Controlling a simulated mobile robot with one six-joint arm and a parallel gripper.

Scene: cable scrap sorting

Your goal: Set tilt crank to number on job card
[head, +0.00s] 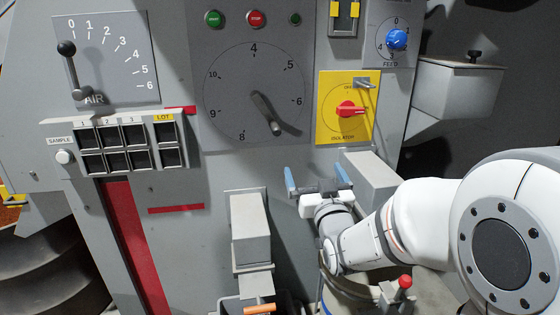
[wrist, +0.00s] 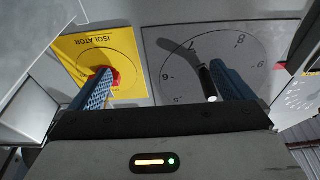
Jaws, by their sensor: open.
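The crank (head: 265,112) sits on a grey round dial (head: 225,85) marked with numbers around its rim. Its arm points down and right, where the 7 would lie, between 6 and 8. The dial's own name is not legible. In the wrist view the crank's dark handle (wrist: 206,82) shows beside the right finger, with the dial upside down. My gripper (head: 314,172) is open and empty, below and right of the dial and apart from the crank. Its two blue fingers also show in the wrist view (wrist: 160,68). I cannot make out a job card.
A yellow isolator plate with a red knob (head: 350,109) is right of the dial. A grey box (head: 370,178) stands close to my gripper, another (head: 250,225) below the dial. The AIR lever (head: 67,50), sample slots (head: 105,160) and blue feed knob (head: 397,40) are further off.

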